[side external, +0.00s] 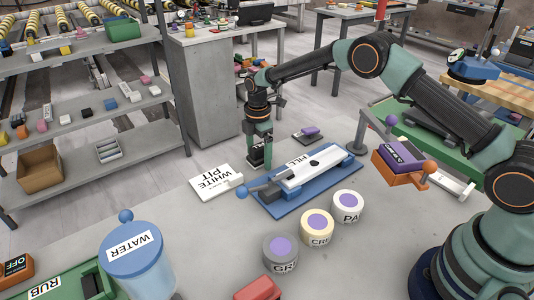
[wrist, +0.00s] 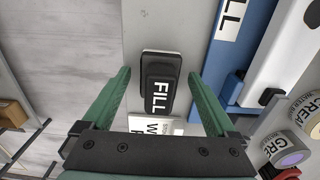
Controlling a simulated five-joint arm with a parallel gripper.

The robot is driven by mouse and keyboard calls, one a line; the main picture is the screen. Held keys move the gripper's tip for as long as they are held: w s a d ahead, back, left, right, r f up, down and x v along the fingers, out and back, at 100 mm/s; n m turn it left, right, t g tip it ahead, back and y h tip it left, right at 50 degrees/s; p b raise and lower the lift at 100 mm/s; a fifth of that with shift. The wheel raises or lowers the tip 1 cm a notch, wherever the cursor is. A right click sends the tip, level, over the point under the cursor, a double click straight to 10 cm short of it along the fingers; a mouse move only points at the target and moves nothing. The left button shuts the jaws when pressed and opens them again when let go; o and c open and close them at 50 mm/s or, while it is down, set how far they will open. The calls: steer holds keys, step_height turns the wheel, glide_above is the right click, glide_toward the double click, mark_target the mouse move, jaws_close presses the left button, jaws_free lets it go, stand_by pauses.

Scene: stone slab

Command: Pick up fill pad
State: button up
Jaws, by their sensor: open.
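The fill pad (wrist: 158,82) is a black block on a dark base with white FILL lettering. In the wrist view it lies on the grey slab between and slightly beyond my fingertips. It also shows, partly hidden, under my fingers in the side view (side external: 255,162). My gripper (wrist: 161,75) is open, with one green finger on each side of the pad and a visible gap to both. In the side view my gripper (side external: 260,150) points down over the slab's far edge. I cannot tell its exact height above the slab.
A blue board (side external: 275,208) with a white FILL-labelled piece lies to the right. A white PIT card (side external: 208,186) is at the left. A dark pad with a purple top (side external: 308,133) sits behind. Several round pots, including a grey one (side external: 281,258), stand in front.

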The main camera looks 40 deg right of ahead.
mark_target(259, 146)
steer(key=shift+c, duration=0.3)
jaws_close()
step_height(259, 146, up, 20)
stand_by(0.4)
steer(key=c, duration=1)
jaws_free()
steer(key=shift+c, duration=1.1)
